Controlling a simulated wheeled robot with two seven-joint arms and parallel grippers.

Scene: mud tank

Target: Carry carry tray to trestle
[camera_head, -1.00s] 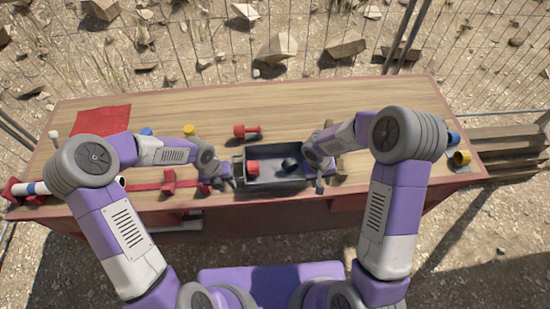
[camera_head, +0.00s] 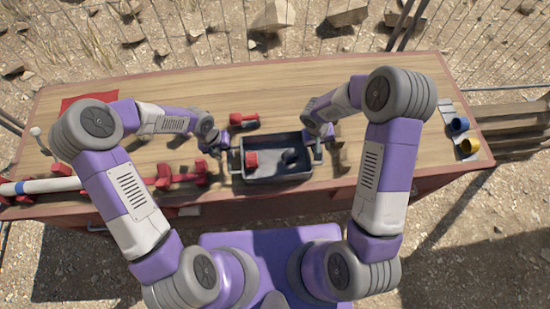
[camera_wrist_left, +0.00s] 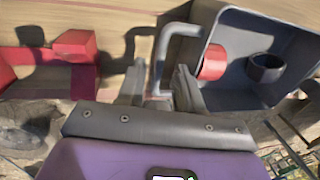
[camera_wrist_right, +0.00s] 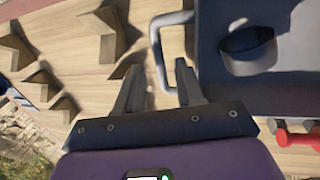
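The carry tray (camera_head: 277,179) is a dark grey open box on the table, with a bar handle at each end. It holds a red cup-like piece (camera_head: 251,160) and a dark cylinder (camera_head: 290,157). My left gripper (camera_head: 224,150) is open at the left handle (camera_wrist_left: 160,62); the handle lies between its fingers (camera_wrist_left: 160,72) in the left wrist view. My right gripper (camera_head: 317,147) is open at the right handle; in the right wrist view the handle (camera_wrist_right: 157,55) lies between the spread fingers (camera_wrist_right: 158,75). I cannot tell which thing is the trestle.
A red dumbbell-shaped piece (camera_head: 244,121) lies just behind the tray. Wooden brackets (camera_head: 341,155) stand close to its right. Red stands (camera_head: 165,176) and a white pipe (camera_head: 48,185) are at the left front. Blue (camera_head: 459,124) and yellow (camera_head: 470,146) cups are at the right edge.

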